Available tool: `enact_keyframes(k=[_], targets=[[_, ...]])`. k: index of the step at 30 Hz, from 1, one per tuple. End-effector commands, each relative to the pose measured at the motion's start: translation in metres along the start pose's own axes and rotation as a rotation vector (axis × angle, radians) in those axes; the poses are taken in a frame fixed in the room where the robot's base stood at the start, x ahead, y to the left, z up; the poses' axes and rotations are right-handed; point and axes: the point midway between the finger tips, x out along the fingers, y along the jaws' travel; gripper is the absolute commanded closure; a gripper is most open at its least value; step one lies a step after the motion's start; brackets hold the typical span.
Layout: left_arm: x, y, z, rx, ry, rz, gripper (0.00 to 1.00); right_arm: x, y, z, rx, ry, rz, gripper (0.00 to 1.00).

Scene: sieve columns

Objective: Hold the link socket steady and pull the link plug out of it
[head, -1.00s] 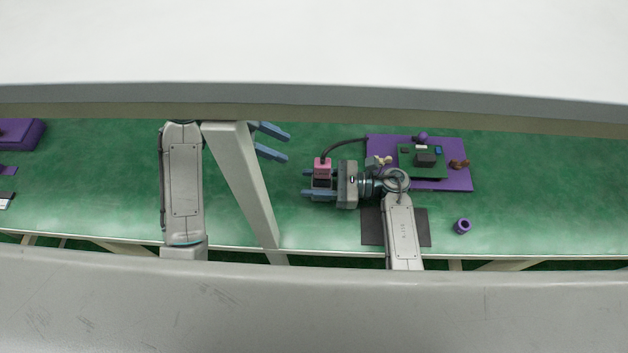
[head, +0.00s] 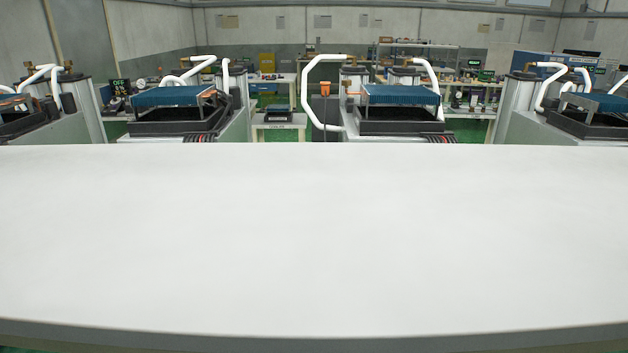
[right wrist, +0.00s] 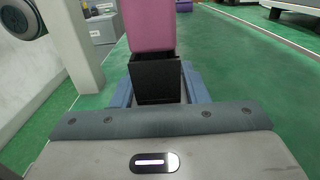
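In the right wrist view, a black block (right wrist: 157,82) stands between the two blue fingers of my right gripper (right wrist: 158,88), which appear closed on its sides. A pink block (right wrist: 151,25) meets the black block at its far end, with no clear gap between them. These look like the link socket and plug, but I cannot tell for certain which is which. The far end of the pink block is cut off by the picture edge. The head view shows neither of my grippers and neither block.
A wide bare white surface (head: 310,230) fills the lower head view. Behind it stand machines with blue-topped black trays (head: 400,95), white pipes and shelves. In the right wrist view, green floor surrounds the gripper, with a grey post (right wrist: 72,45) at the left.

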Motion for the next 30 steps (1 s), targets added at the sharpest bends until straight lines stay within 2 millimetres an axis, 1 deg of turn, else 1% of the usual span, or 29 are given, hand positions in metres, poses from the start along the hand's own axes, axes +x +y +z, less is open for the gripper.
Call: enact_keyframes(k=[1,3,4,11,14,17,24,28,30], targets=[[0.000,0.000,0.000,0.000,0.000,0.000,0.64,0.000,0.000,0.000,0.000,0.000,0.000,0.50],[0.000,0.000,0.000,0.000,0.000,0.000,0.64,0.000,0.000,0.000,0.000,0.000,0.000,0.37],[0.000,0.000,0.000,0.000,0.000,0.000,0.64,0.000,0.000,0.000,0.000,0.000,0.000,0.35],[0.000,0.000,0.000,0.000,0.000,0.000,0.64,0.000,0.000,0.000,0.000,0.000,0.000,0.35],[0.000,0.000,0.000,0.000,0.000,0.000,0.64,-0.005,0.000,-0.001,0.000,0.002,0.000,0.35],[0.000,0.000,0.000,0.000,0.000,0.000,0.64,-0.017,0.000,-0.001,-0.001,0.004,0.000,0.35],[0.000,0.000,0.000,0.000,0.000,0.000,0.64,-0.058,0.000,-0.001,0.000,0.005,-0.001,0.35],[0.000,0.000,0.000,-0.001,0.000,0.000,0.64,-0.071,0.000,0.000,0.000,0.002,0.000,0.35],[-0.003,-0.003,0.001,-0.009,-0.004,-0.005,0.64,-0.074,-0.003,0.004,0.000,-0.008,-0.005,0.35]])
